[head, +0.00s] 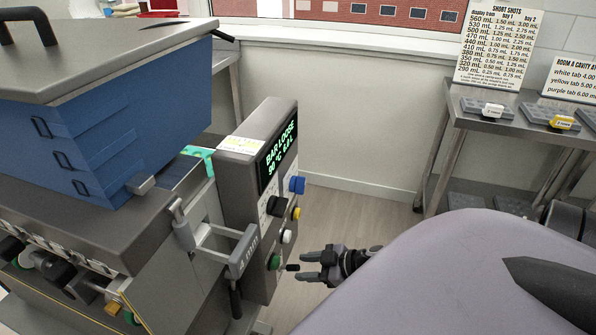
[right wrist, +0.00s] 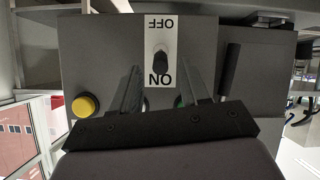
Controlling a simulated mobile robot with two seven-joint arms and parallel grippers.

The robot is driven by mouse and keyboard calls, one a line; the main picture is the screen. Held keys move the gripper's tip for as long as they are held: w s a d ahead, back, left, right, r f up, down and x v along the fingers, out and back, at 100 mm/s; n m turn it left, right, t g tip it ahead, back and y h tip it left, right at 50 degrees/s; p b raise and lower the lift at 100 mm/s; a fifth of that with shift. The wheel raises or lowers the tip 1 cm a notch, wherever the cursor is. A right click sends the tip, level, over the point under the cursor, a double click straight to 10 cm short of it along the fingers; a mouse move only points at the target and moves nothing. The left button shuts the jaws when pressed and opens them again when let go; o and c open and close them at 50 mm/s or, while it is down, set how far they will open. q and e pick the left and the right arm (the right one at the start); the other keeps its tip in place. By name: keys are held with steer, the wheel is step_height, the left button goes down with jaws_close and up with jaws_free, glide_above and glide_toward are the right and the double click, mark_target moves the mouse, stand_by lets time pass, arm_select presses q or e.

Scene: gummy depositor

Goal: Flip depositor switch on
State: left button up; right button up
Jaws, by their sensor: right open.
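The depositor (head: 240,190) stands at left in the head view, with a lit panel reading "BAR LOOSE" (head: 278,150). In the right wrist view the black switch lever (right wrist: 160,62) sits on a white plate (right wrist: 160,36) between the upside-down words OFF above and ON below. I cannot tell which way it is thrown. My right gripper (head: 310,267) is open beside the panel's lower edge. In the wrist view its two fingers (right wrist: 163,80) stand apart, left and right of the lever's line, with nothing held. My left gripper is not in view.
Blue (head: 297,184), yellow (head: 296,213), white (head: 287,236) and green (head: 275,262) knobs line the panel's side. A yellow button (right wrist: 85,105) shows left of the fingers in the wrist view. A metal table (head: 520,115) stands at right. Open floor (head: 355,215) lies between.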

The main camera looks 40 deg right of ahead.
steer(key=shift+v, duration=1.6)
steer(key=shift+a, duration=0.15)
